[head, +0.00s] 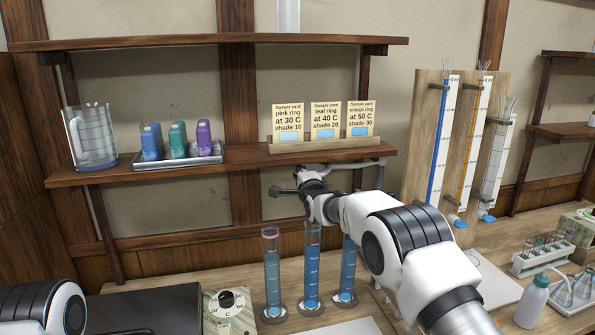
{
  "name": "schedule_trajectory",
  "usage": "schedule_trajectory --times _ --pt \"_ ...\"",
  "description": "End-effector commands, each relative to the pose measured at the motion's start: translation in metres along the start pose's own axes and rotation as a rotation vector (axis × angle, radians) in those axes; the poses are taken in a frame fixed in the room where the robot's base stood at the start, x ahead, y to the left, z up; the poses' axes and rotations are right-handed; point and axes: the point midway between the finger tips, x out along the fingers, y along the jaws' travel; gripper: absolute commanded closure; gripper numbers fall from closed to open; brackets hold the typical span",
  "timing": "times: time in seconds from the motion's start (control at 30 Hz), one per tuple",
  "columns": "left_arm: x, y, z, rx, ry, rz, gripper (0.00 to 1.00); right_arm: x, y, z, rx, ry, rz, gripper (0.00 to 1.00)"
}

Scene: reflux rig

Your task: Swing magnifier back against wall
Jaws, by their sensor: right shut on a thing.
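My right gripper (313,184) is in front of the lower shelf's underside, above the blue cylinders, and is shut on the magnifier. The magnifier's dark handle (278,191) sticks out to the left of the jaws. A pale grey swing arm (352,165) runs under the shelf to the right, towards the shelf's right end. The magnifier's lens cannot be made out; the gripper and wrist cover much of that spot. Of my left arm only a link shows at the bottom left, and its gripper is out of the picture.
Several blue-filled cylinders (271,276) stand on the bench close below my right gripper. Sample cards (325,118) stand on the lower shelf (230,169) above it. A burette board (418,150) stands to the right. A dial box (228,308) stands at the lower left.

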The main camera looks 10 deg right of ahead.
Motion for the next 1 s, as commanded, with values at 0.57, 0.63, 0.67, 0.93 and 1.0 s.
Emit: schedule_trajectory --times 0.57,0.63,0.67,0.93,1.0 --pt "-0.006 0.000 0.000 0.000 0.000 0.000 0.60 0.019 0.004 0.003 0.001 -0.001 0.005 0.95" --pt "-0.006 0.000 0.000 0.000 0.000 0.000 0.60 0.022 0.003 0.003 0.001 -0.001 0.005 0.95" --pt "-0.007 0.000 0.000 0.000 0.000 0.000 0.60 0.023 0.003 0.003 0.001 -0.001 0.004 0.95" --pt "-0.006 0.000 0.000 0.000 0.000 0.000 0.60 0.024 0.002 0.003 0.000 -0.001 0.003 0.59" --pt "-0.006 0.000 0.000 0.000 0.000 0.000 0.60 0.024 0.001 0.003 0.000 -0.001 0.002 0.44"
